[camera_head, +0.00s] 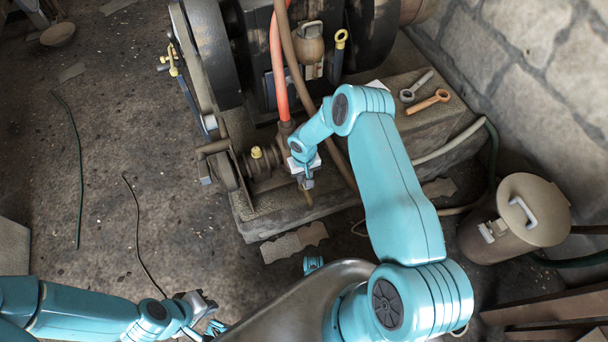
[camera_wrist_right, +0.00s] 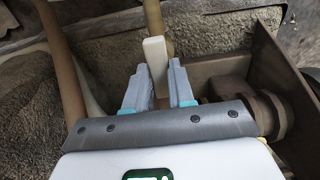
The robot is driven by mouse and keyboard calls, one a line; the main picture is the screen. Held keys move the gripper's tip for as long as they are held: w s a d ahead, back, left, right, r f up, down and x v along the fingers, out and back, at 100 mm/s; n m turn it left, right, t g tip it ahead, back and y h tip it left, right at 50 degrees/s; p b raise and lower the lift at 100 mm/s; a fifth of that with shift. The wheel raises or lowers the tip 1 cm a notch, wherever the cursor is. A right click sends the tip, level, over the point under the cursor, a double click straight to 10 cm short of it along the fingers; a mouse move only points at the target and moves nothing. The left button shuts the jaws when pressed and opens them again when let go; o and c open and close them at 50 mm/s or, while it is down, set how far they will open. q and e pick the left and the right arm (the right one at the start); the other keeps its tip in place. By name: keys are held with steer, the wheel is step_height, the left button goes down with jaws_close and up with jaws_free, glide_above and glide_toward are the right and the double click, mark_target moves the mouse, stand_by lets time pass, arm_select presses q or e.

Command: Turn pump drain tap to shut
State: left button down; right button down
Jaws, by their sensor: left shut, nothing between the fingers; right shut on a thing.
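My right gripper (camera_head: 305,180) is at the lower right side of the pump (camera_head: 255,160), low by the front of the stone plinth. In the right wrist view its two grey fingers (camera_wrist_right: 156,82) are shut on a pale flat tap handle (camera_wrist_right: 154,55), which sticks up between them. A thin yellowish tube (camera_wrist_right: 153,18) runs just behind the handle. In the head view the gripper and wrist hide the tap, and a short piece of tube (camera_head: 307,197) shows below. My left gripper (camera_head: 214,325) is shut and empty over the floor at the bottom.
A red hose (camera_head: 279,75) and a brown hose (camera_head: 299,75) run down close to my right wrist. A lidded metal can (camera_head: 500,235) stands at right. Floor at left is mostly clear, with thin cables (camera_head: 80,170).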

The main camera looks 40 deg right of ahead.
arm_select(q)
steer(key=shift+f, duration=0.1)
arm_select(e)
steer(key=m+b, duration=0.4)
steer(key=shift+w+f+m, duration=0.1)
steer(key=shift+f+m, duration=0.1)
steer(key=shift+m, duration=0.1)
steer(key=m+b, duration=0.9)
steer(key=b, duration=0.1)
steer(key=shift+d, duration=0.1)
steer(key=shift+m+b, duration=0.4)
steer(key=shift+m, duration=0.1)
arm_select(q)
steer(key=w+a+f+t+b, duration=0.1)
steer(key=w+a+f+b, duration=0.1)
steer(key=f, duration=1.5)
steer(key=shift+w+n+t+b, duration=0.35)
steer(key=shift+w+b, duration=0.2)
steer(key=shift+w, duration=0.65)
arm_select(e)
steer(key=shift+r+m, duration=0.2)
steer(key=shift+m, duration=1.5)
arm_select(q)
steer(key=shift+f, duration=0.15)
arm_select(e)
steer(key=c, duration=1)
jaws_free()
